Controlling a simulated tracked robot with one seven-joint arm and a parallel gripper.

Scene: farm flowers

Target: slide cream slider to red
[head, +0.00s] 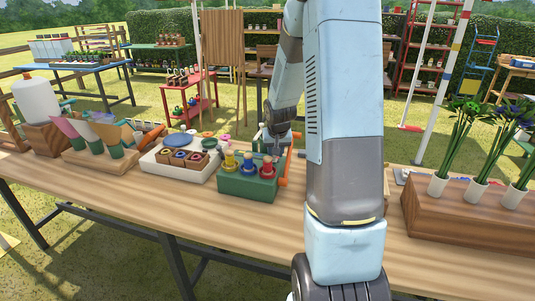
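I cannot make out a cream slider in the head view; it may be hidden or too small to tell. A red-topped bottle-like piece (267,167) stands in a green box (240,187) on the wooden table, beside a blue one (248,162) and a yellow one (229,160). My gripper (274,143) is low over the table just behind this box. Its fingers are small and partly hidden, so I cannot tell whether they are open or shut, or whether they touch anything.
Left of the green box is a white tray (205,170) with small items. Further left are a wooden holder (98,165) with cones and a white jug (36,101). A wooden block (455,215) with potted flowers stands right. The table's front strip is clear.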

